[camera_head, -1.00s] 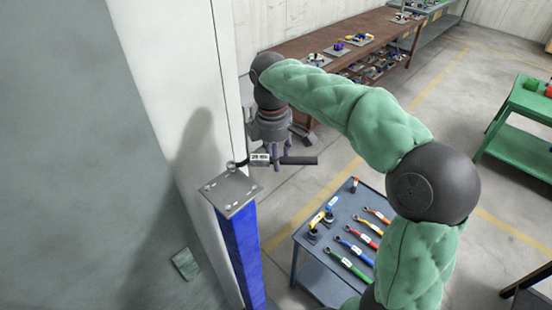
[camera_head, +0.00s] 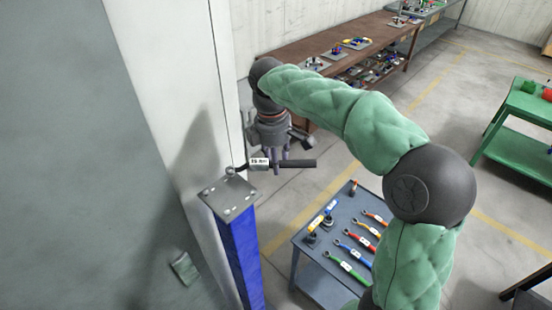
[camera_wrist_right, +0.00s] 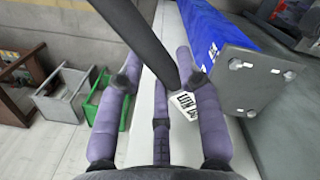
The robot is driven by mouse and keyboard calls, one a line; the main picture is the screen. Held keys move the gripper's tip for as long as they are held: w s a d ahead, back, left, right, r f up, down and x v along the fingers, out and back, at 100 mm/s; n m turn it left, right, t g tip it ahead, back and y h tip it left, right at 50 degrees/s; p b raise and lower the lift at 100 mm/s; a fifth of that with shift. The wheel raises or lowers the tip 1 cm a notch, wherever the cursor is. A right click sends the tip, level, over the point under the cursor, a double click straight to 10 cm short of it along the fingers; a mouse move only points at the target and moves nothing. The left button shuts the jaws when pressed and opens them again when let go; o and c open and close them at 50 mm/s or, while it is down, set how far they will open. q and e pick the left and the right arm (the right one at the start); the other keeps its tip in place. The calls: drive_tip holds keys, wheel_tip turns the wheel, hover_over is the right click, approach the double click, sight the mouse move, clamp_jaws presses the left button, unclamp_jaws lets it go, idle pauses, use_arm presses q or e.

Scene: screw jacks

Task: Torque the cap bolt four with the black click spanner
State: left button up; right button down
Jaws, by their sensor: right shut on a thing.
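My right gripper (camera_head: 277,157) is shut on the black click spanner (camera_head: 300,163), which has a white label and lies nearly level. In the right wrist view the spanner's dark shaft (camera_wrist_right: 146,42) crosses between the purple fingers (camera_wrist_right: 160,85). The spanner's head end is at the back corner of a grey cap plate (camera_head: 229,199); I cannot tell whether it sits on a bolt. The plate has bolts near its corners and also shows in the right wrist view (camera_wrist_right: 250,88). No bolt number is readable. My left gripper is out of view.
The plate tops a blue post (camera_head: 240,255) beside a pale wall (camera_head: 190,60). A grey cart (camera_head: 318,275) with several coloured spanners stands below my right arm. A brown bench (camera_head: 330,35) is behind, and a green table (camera_head: 515,110) is at right.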

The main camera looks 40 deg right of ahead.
drive_tip(key=shift+f+b, duration=0.45)
drive_tip(key=shift+f, duration=0.3)
drive_tip(key=shift+s+a, duration=0.1)
idle(0.3)
drive_tip(key=s+a+m, duration=0.4)
drive_tip(key=a+m, duration=0.4)
drive_tip(key=m, duration=0.2)
drive_tip(key=shift+s+a+y, duration=0.25)
drive_tip(key=shift+a+y, duration=0.05)
idle(2.1)
drive_tip(key=shift+d, duration=0.1)
